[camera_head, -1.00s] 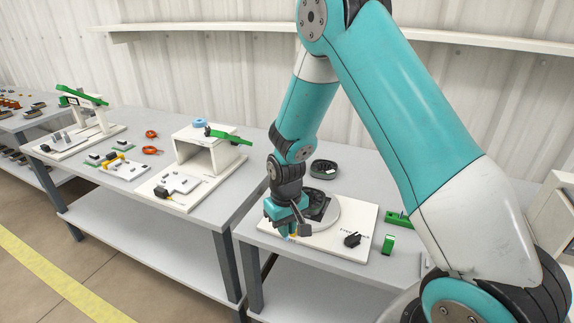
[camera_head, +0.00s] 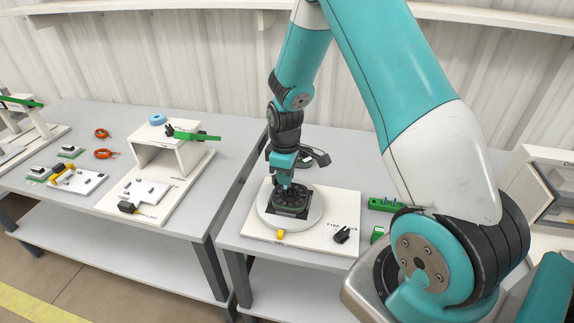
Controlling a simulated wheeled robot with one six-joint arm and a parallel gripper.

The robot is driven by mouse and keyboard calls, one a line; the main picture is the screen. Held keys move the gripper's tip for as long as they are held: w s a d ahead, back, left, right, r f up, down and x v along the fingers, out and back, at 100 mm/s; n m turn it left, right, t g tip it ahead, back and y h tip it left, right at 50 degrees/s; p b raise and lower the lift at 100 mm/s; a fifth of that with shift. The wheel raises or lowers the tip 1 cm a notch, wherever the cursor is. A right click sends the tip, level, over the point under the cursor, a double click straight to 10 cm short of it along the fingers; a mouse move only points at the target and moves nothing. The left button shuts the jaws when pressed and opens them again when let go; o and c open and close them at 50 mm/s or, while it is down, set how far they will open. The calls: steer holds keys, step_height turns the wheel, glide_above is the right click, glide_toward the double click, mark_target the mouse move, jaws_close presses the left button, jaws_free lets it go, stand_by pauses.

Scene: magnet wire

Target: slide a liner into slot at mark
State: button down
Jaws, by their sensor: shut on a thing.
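My gripper (camera_head: 285,183), teal with a dark wrist, points down over a dark slotted stator (camera_head: 291,203) on a round light grey disc (camera_head: 263,212). The disc sits on a white board (camera_head: 334,206) with printed lettering. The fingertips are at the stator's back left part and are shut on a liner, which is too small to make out. I cannot tell whether the fingers touch the stator, nor which slot bears the mark. A small yellow block (camera_head: 281,233) stands at the board's front edge.
A black clip-like part (camera_head: 342,235) lies on the board's right side. Green parts (camera_head: 384,204) stand right of the board. The left table holds a white open box (camera_head: 172,153) and other fixtures.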

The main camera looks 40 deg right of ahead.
steer(key=shift+d+r, duration=0.15)
steer(key=shift+d, duration=0.1)
steer(key=shift+n, duration=0.3)
step_height(320, 180, down, 6)
steer(key=b, duration=0.5)
steer(key=shift+f+b, duration=0.8)
steer(key=shift+f, duration=0.25)
stand_by(0.7)
steer(key=c, duration=1.1)
jaws_free()
steer(key=shift+c, duration=0.2)
